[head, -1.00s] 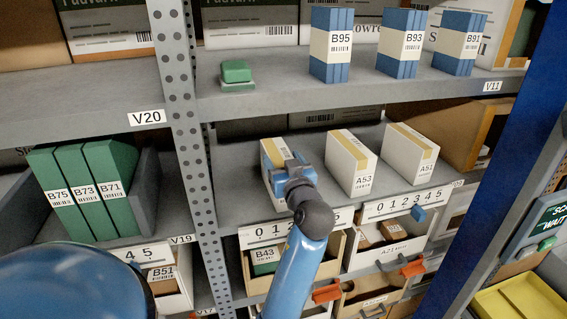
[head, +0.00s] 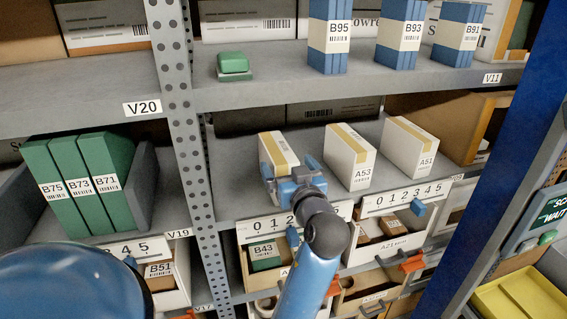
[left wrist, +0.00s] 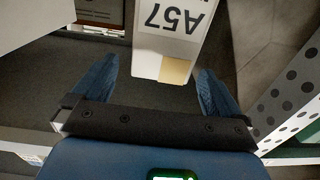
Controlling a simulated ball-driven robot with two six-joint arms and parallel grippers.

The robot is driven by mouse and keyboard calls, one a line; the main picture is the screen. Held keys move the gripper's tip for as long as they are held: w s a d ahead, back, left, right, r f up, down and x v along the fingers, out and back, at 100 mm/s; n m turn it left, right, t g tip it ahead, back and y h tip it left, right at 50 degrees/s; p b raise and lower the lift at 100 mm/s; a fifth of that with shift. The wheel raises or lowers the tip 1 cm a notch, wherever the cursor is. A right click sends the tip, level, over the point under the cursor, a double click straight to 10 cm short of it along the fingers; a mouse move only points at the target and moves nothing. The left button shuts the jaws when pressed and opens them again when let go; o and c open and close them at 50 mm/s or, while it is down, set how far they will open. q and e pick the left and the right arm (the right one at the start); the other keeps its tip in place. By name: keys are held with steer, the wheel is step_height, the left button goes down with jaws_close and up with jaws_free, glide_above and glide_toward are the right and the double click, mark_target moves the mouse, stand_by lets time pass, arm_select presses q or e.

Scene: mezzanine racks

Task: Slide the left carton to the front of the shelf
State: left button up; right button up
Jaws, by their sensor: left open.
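The left carton (head: 274,150) is white with a tan stripe on top. It stands on the middle shelf, left of the A53 carton (head: 348,160), its lower front hidden behind my gripper. My left gripper (head: 289,170) is open at its front end. In the left wrist view, the label A57 shows upside down on the carton (left wrist: 168,45). The carton's near end sits between the spread fingers of my left gripper (left wrist: 158,66), with a visible gap on both sides. My right gripper is not in view.
The A51 carton (head: 410,150) stands farther right on the same shelf (head: 228,190). A perforated post (head: 183,130) rises close on the left. Open drawers (head: 385,228) sit below the shelf edge. The shelf above holds blue boxes (head: 328,62).

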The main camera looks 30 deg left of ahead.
arm_select(q)
steer(key=b+v, duration=0.1)
steer(key=v, duration=0.4)
steer(key=shift+r, duration=0.1)
stand_by(0.5)
steer(key=w+d+r+m+t+h, duration=0.4)
steer(key=w+d+m+t+h, duration=0.1)
steer(key=d+m+t, duration=0.35)
steer(key=s+d+f+m+t+h, duration=0.3)
steer(key=d+f+m+h, duration=0.2)
steer(key=f+h, duration=0.35)
steer(key=s+a+f+n+g, duration=0.1)
steer(key=s+a+f+g, duration=0.1)
steer(key=s+f, duration=1)
steer(key=s+a+f+n+g, duration=0.2)
steer(key=s+a+f+g, duration=0.1)
steer(key=s+f, duration=0.9)
steer(key=shift+s+a, duration=0.3)
steer(key=shift+a, duration=0.55)
